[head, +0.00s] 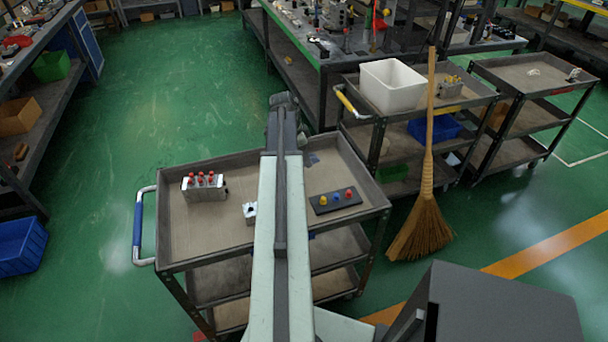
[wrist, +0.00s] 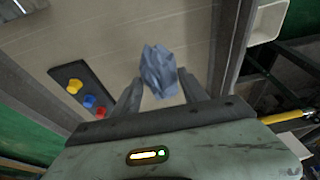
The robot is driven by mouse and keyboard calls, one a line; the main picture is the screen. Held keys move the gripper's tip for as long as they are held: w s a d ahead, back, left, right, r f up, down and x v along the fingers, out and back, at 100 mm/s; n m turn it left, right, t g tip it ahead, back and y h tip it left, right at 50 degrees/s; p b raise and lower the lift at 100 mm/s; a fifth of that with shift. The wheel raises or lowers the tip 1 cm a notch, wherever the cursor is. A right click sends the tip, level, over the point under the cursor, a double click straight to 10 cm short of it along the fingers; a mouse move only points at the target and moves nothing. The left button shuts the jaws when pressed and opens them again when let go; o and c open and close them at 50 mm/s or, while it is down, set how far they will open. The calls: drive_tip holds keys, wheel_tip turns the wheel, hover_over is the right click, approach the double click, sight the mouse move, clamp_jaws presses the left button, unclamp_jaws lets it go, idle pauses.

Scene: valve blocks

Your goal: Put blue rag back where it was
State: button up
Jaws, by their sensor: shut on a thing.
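The blue rag (wrist: 160,72) is crumpled and sits between the two fingers of my gripper (wrist: 160,80) in the wrist view. The gripper is shut on it over the tray of the near cart (head: 235,222). In the head view the rag shows as a small blue-grey patch (head: 312,158) just right of my arm, near the tray's far side. I cannot tell whether it touches the tray. My arm hides most of the gripper in the head view.
On the tray stand a block with red-topped valves (head: 204,186), a small metal block (head: 250,211) and a dark plate with yellow, blue and red knobs (head: 335,201). A broom (head: 425,200) stands right of the cart. A white bin (head: 392,88) is on the cart behind.

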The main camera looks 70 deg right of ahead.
wheel_tip(320, 180, down, 6)
drive_tip(key=b, duration=0.4)
drive_tip(key=shift+r, duration=0.4)
drive_tip(key=shift+f, duration=0.25)
drive_tip(key=o, duration=1.2)
drive_tip(key=shift+r, duration=0.15)
drive_tip(key=p+v, duration=1.2)
drive_tip(key=shift+r, duration=0.25)
drive_tip(key=shift+f, duration=0.1)
